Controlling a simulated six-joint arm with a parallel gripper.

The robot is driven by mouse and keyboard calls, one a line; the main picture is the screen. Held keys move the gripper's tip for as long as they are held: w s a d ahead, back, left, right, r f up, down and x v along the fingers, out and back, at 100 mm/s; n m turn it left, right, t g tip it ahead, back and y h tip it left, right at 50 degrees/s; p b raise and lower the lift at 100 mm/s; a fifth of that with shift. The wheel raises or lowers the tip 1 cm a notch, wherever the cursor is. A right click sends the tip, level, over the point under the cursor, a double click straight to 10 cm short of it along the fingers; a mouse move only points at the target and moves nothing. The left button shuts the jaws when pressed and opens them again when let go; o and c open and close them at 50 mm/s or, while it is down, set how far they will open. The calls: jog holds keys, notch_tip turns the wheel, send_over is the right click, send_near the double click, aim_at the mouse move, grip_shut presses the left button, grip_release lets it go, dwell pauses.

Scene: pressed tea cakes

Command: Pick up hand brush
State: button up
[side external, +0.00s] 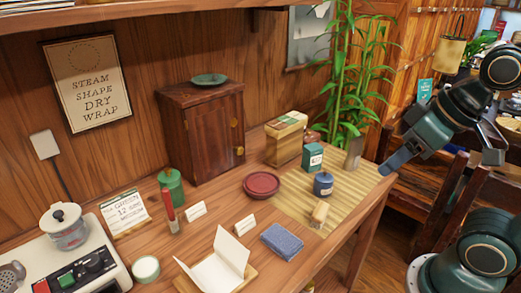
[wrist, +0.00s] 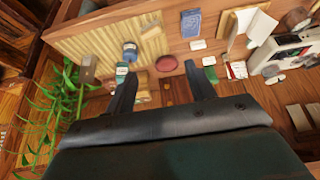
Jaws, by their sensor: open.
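A small tan object that looks like the hand brush (side external: 320,213) lies near the front edge of the straw mat (side external: 350,192). It also shows in the wrist view (wrist: 150,27), small, near the mat's edge. Its bristles are too small to make out. My gripper (side external: 389,168) is in the air by the table's right end, apart from the brush. In the wrist view its two fingers (wrist: 160,69) are spread with nothing between them.
A blue jar (side external: 323,184) and a green tin (side external: 312,157) stand behind the brush. A red dish (side external: 261,185) and a folded blue cloth (side external: 282,241) lie to its left. A tall bamboo plant (side external: 352,95) rises at the back right. The mat's right part is bare.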

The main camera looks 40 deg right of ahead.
jog(key=m+g, duration=0.6)
jog(key=m, duration=0.9)
send_over(322, 209)
notch_tip(322, 209, down, 12)
jog(key=shift+s+f, duration=0.1)
jog(key=shift+f, duration=0.05)
jog(key=shift+f, duration=0.1)
notch_tip(322, 209, down, 8)
jog(key=shift+r, duration=0.2)
jog(key=shift+f, duration=0.4)
